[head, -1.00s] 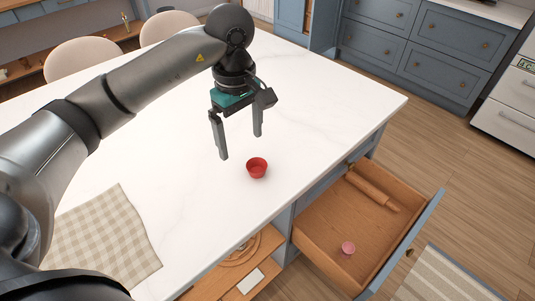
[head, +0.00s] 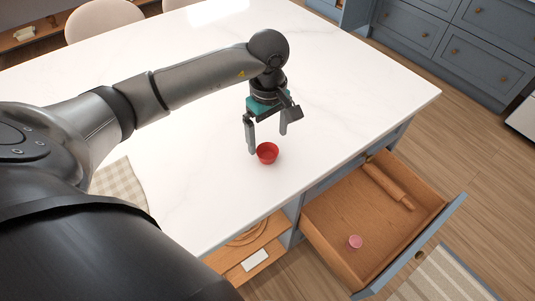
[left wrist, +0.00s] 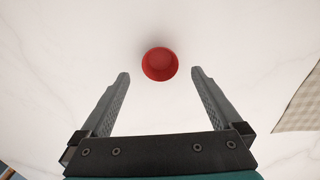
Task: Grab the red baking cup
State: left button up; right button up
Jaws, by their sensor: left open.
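The red baking cup (head: 267,154) stands upright on the white counter in the head view. In the left wrist view the red baking cup (left wrist: 159,64) shows from above, just beyond the fingertips and centred between their lines. My left gripper (head: 268,143) is open and empty, pointing down close to the cup; in the wrist view its fingers (left wrist: 159,75) are spread wider than the cup. I cannot tell whether a finger touches it. My right gripper is not in view.
An open drawer (head: 325,205) below the counter edge holds a rolling pin (head: 388,186) and a pink cup (head: 355,242). A checked cloth (head: 120,184) lies on the counter at left. The counter (head: 360,80) behind the gripper is clear.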

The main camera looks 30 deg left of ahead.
aim_at(267, 149)
pick_arm(q)
notch_tip(267, 149, down, 5)
jog(key=shift+f, duration=0.15)
jog(key=shift+a, duration=0.1)
jog(key=c, duration=1.3)
